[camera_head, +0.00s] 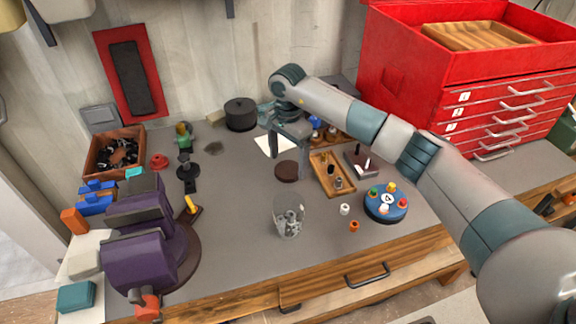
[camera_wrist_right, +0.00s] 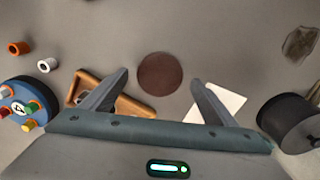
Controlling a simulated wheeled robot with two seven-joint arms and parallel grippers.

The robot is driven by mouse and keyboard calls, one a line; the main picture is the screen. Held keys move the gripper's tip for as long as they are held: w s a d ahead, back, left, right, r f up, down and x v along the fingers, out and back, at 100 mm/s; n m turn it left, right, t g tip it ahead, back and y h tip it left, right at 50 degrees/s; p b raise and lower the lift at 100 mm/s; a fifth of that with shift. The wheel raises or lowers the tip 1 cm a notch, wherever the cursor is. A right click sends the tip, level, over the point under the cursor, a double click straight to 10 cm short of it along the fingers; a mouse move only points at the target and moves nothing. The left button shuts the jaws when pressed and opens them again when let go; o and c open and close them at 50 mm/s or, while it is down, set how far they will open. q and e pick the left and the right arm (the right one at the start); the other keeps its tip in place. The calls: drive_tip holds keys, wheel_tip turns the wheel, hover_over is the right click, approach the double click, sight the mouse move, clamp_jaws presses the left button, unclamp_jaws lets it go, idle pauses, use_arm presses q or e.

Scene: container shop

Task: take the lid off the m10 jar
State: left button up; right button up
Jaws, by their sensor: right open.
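A clear glass jar (camera_head: 289,218) with grey metal pieces inside stands upright near the front of the bench. No lid shows on its top, and I cannot read a label on it. A dark brown round disc, like a lid (camera_head: 287,171), lies flat on the bench behind the jar. In the right wrist view the disc (camera_wrist_right: 160,73) shows between my fingertips. My right gripper (camera_head: 288,162) points down, open and empty, close to the disc. I cannot tell its exact height above it. The jar is outside the right wrist view. My left gripper is not in view.
A wooden tray (camera_head: 323,160) and a blue round holder (camera_head: 386,214) with coloured pegs stand to the right. A white cup (camera_head: 345,209) and an orange one (camera_head: 354,226) are near the jar. A black pot (camera_head: 240,101) is behind; a purple vise (camera_head: 135,262) is left.

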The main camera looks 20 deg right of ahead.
sight(288, 169)
wheel_tip(288, 169, up, 10)
drive_tip(key=b, duration=0.4)
idle(0.5)
